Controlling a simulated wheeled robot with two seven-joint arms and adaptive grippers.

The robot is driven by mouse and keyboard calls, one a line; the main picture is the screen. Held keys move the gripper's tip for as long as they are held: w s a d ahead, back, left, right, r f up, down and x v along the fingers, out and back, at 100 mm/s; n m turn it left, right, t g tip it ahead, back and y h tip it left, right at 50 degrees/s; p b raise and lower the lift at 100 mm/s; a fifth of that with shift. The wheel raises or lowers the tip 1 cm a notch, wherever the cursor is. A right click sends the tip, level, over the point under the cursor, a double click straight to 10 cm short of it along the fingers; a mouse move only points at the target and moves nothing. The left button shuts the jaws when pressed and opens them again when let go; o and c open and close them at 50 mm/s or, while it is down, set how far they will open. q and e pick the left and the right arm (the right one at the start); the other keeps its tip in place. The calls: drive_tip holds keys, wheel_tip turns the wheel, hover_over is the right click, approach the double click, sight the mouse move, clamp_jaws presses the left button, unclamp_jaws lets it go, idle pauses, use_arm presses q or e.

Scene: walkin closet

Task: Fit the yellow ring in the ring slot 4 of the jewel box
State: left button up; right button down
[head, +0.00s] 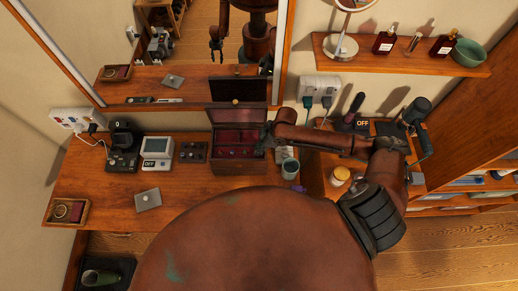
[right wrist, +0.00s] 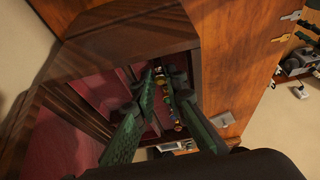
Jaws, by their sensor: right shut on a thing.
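The jewel box (head: 238,165) stands open on the wooden dresser, with a red lining and several compartments. It also shows close up in the right wrist view (right wrist: 185,25). My right gripper (head: 264,138) reaches in over the box's right side. In the right wrist view its fingers (right wrist: 160,78) are shut down inside the box, at a narrow row with several small coloured rings or stones (right wrist: 171,108). The yellow ring is mostly hidden between the fingertips; I cannot tell whether it touches a slot. My left gripper shows only as a small mirror reflection.
A wooden tray (head: 68,211) lies at the far left. The dresser front between tray and box is mostly clear, apart from a small grey device (head: 148,199).

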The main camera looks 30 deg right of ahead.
drive_tip(key=shift+f, duration=0.35)
idle(0.4)
drive_tip(key=c, duration=1.9)
unclamp_jaws()
drive_tip(key=v, duration=1.2)
drive_tip(key=shift+s, duration=0.1)
